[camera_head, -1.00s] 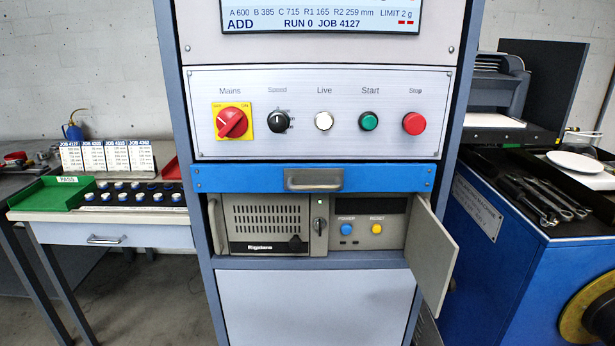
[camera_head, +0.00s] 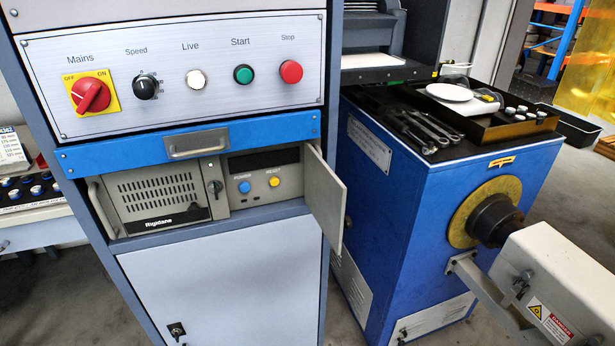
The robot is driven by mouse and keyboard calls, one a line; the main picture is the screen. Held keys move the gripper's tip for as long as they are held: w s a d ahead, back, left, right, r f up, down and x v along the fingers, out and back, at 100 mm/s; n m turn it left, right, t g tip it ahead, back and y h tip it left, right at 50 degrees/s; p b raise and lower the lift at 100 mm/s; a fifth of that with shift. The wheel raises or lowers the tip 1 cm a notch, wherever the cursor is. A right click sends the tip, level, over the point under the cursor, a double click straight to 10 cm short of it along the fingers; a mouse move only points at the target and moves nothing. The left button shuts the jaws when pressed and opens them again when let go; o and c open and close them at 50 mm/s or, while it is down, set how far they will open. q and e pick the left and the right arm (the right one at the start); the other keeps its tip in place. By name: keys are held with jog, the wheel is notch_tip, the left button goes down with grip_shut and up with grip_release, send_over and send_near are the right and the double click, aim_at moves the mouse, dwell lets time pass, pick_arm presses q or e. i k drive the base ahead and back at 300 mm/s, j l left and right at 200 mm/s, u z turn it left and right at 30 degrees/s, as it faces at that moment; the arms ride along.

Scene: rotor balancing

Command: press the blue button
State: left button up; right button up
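The blue button (camera_head: 244,187), labelled POWER, is on the grey panel in the open compartment of the cabinet, below a dark display. A yellow RESET button (camera_head: 274,182) is just to its right. The compartment door (camera_head: 325,200) stands open on the right side. Neither of my grippers is in view.
Above the compartment are a blue drawer (camera_head: 100,153) with a grey handle and a panel with a red mains switch (camera_head: 90,96), green start button (camera_head: 244,74) and red stop button (camera_head: 291,71). A blue machine (camera_head: 400,230) with tools on top stands at right.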

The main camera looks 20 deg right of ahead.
aim_at(244, 186)
jog(key=i+l+u, duration=0.1)
jog(key=l, duration=0.3)
jog(key=i+l+u, duration=0.1)
jog(key=l, duration=0.35)
jog(key=i+l+u, duration=0.15)
jog(key=l, duration=0.3)
jog(key=i+l+u, duration=0.1)
jog(key=l, duration=0.35)
jog(key=k+j, duration=0.1)
jog(key=j, duration=0.25)
jog(key=k+j, duration=0.1)
jog(key=j, duration=0.25)
